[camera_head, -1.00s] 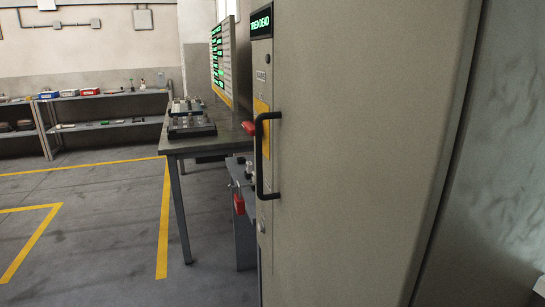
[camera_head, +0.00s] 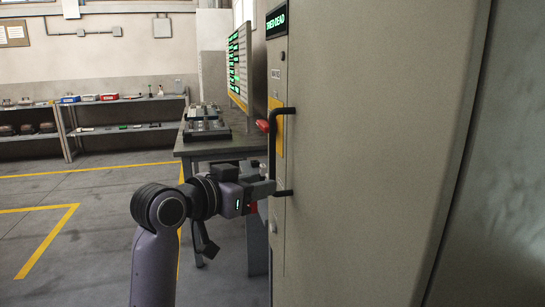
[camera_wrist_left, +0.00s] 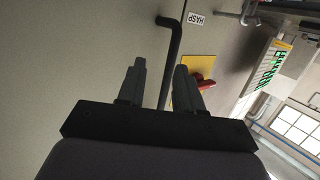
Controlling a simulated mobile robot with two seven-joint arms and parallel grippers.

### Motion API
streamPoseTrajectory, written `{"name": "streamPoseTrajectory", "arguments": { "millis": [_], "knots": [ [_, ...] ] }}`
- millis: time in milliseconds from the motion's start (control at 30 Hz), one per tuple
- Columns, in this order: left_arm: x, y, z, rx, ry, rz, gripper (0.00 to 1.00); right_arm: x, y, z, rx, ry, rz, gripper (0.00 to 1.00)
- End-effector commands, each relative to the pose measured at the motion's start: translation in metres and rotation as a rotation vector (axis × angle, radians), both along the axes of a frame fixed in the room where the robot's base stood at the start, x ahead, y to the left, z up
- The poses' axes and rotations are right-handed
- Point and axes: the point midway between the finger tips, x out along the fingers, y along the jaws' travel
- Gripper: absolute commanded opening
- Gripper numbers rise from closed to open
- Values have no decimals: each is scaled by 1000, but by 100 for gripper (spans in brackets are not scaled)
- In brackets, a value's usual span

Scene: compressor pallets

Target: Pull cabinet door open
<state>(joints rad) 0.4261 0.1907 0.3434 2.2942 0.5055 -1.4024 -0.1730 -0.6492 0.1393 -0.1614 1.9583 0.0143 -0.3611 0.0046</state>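The beige cabinet door (camera_head: 370,150) fills the right of the head view and looks closed. Its black bar handle (camera_head: 272,150) stands upright near the door's left edge; it also shows in the left wrist view (camera_wrist_left: 175,42). My left gripper (camera_head: 266,188) is at the lower part of the handle. In the left wrist view its two fingers (camera_wrist_left: 158,82) are apart, with the handle bar passing between them. A gap shows beside the bar, so contact cannot be told. My right gripper is in neither view.
A red part (camera_head: 263,126) and a yellow plate (camera_head: 280,128) sit beside the handle. A workbench (camera_head: 215,148) with devices stands just behind, left of the cabinet. Shelves (camera_head: 120,103) line the back wall. The floor at left is open, with yellow lines.

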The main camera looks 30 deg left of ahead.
Motion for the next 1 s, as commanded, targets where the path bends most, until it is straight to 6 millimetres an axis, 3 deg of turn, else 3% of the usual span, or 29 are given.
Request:
{"name": "streamPoseTrajectory", "arguments": {
  "millis": [33, 100, 267, 367, 800, 1000],
  "knots": [
    [1, 6, 23, -11, -58, 0, 35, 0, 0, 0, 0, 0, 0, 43],
    [1, 12, 44, -21, -111, -2, 35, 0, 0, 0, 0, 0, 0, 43],
    [0, 18, 68, -34, -174, -4, 35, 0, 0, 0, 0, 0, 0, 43],
    [5, 18, 71, -37, -180, -6, 35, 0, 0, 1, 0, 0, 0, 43],
    [61, 10, 70, -36, -177, -7, 35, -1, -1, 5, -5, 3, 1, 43],
    [70, 10, 69, -33, -176, -5, 35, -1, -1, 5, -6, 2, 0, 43]
  ]
}}
